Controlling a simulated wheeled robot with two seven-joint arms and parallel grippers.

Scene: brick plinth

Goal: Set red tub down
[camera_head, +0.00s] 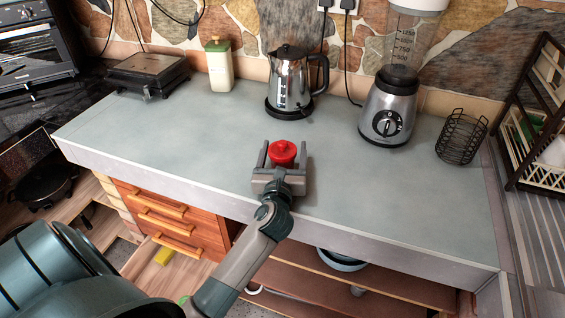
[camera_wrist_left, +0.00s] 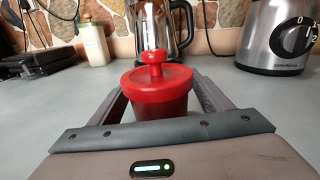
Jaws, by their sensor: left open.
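The red tub (camera_head: 282,152) has a knobbed lid and stands upright on the grey counter (camera_head: 215,142), near its front edge. My left gripper (camera_head: 281,157) is around the tub, with one finger on each side. In the left wrist view the tub (camera_wrist_left: 157,88) sits between the open fingers (camera_wrist_left: 163,100), and gaps show beside it. The tub's lower part is hidden behind the gripper body. My right gripper is not in view.
A steel kettle (camera_head: 290,80) stands behind the tub. A blender (camera_head: 389,110) and a black wire basket (camera_head: 461,137) are to the right. A cream canister (camera_head: 219,66) and a black grill (camera_head: 148,73) are at the back left. The counter around the tub is clear.

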